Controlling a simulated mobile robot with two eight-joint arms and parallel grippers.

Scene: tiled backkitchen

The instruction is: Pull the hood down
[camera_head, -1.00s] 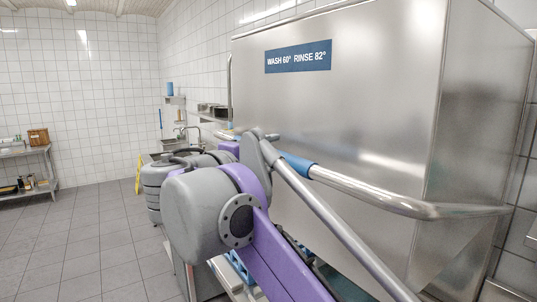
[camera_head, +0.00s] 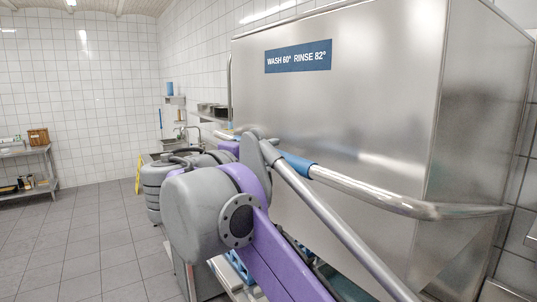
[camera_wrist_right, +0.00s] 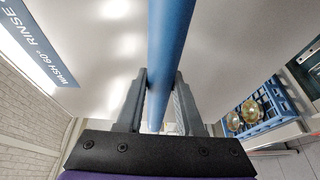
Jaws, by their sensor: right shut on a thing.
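The dishwasher hood (camera_head: 375,115) is a large brushed-steel box on the right of the head view, with a blue "WASH 60° RINSE 82°" label (camera_head: 298,57). It stands raised, with a gap below its lower edge. A steel handle bar (camera_head: 385,198) runs across its front, with a blue grip section (camera_head: 297,165). In the right wrist view the blue grip (camera_wrist_right: 172,35) passes between the fingers of my right gripper (camera_wrist_right: 161,85), which is shut on it. My arm hides this gripper in the head view. My left gripper is not in view.
In the wrist view a blue rack (camera_wrist_right: 262,113) with round glass-like items sits below the hood. A sink area (camera_head: 170,145) and wall shelf (camera_head: 212,115) lie beyond. A steel side table (camera_head: 45,170) stands far left. The tiled floor (camera_head: 80,240) at left is clear.

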